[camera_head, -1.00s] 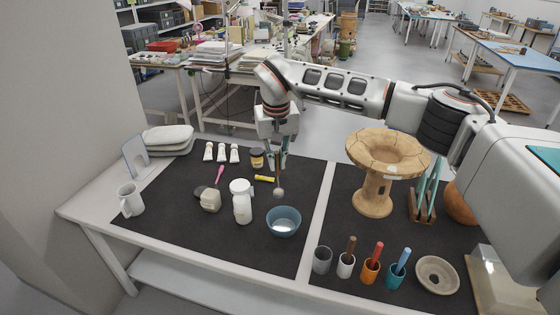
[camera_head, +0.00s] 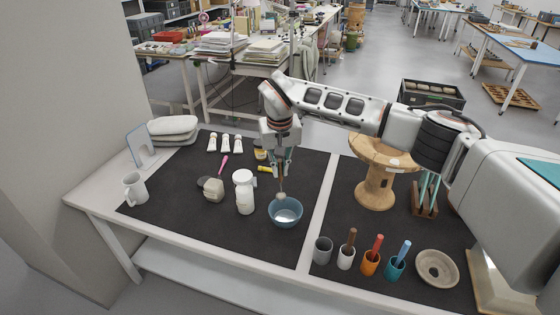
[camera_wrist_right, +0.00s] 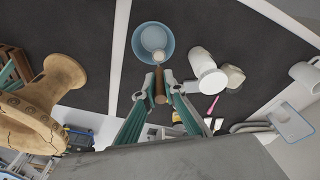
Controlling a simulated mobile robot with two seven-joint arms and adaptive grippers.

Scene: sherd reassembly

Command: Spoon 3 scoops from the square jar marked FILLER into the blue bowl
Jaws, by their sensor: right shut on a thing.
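The blue bowl (camera_head: 285,218) stands on the dark mat near the front edge, with pale content or a pale bottom inside. My right gripper (camera_head: 282,172) is shut on a spoon (camera_head: 281,194), pointing down, with its tip at the bowl's back rim. In the right wrist view the spoon's brown handle (camera_wrist_right: 160,86) lies between the fingers, and its head overlaps the blue bowl (camera_wrist_right: 136,40). Whether the spoon carries anything cannot be told. A squarish beige jar (camera_head: 213,191) stands left of the bowl; no marking is readable. My left gripper is not in view.
A white bottle-like container (camera_head: 245,203) stands between the beige jar and the bowl. A dark-lidded small jar (camera_head: 260,150) and a yellow item (camera_head: 265,169) lie behind. Several cups with tools, like the orange one (camera_head: 371,263), stand right. A wooden stand (camera_head: 375,190) stands behind them.

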